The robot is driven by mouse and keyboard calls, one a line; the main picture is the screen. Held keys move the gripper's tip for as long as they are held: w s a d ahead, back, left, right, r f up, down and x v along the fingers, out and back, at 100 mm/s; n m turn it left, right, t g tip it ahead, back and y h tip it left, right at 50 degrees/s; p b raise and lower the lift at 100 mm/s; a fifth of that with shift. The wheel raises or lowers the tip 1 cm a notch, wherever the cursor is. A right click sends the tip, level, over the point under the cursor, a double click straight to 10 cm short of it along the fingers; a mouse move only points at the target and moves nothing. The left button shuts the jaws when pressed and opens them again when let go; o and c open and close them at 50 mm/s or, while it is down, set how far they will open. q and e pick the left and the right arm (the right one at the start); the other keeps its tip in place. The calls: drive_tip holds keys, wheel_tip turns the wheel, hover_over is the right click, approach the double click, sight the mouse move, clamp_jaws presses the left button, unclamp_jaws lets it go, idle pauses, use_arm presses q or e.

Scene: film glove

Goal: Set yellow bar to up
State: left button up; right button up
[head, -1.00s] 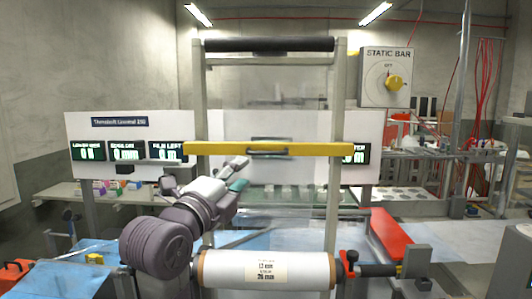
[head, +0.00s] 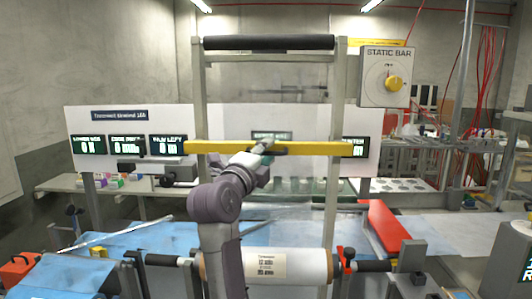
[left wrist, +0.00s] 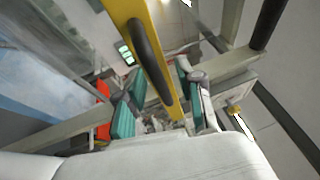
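The yellow bar (head: 318,149) lies level across the upright frame, about halfway up, with a dark handle (left wrist: 150,60) at its middle. My left gripper (head: 266,146) is at the bar's middle, by the handle. In the left wrist view, the teal fingertips of my left gripper (left wrist: 157,103) stand apart on either side of the bar and handle, with gaps visible, so it is open around them. The gripper covers part of the handle in the head view. My right gripper is not in view.
A black roller (head: 270,43) tops the frame. A white film roll (head: 300,264) sits low in front. A static bar box (head: 386,77) with a yellow knob is at the upper right. Display panels (head: 125,146) stand behind left.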

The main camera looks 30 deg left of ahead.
use_arm(q)
clamp_jaws()
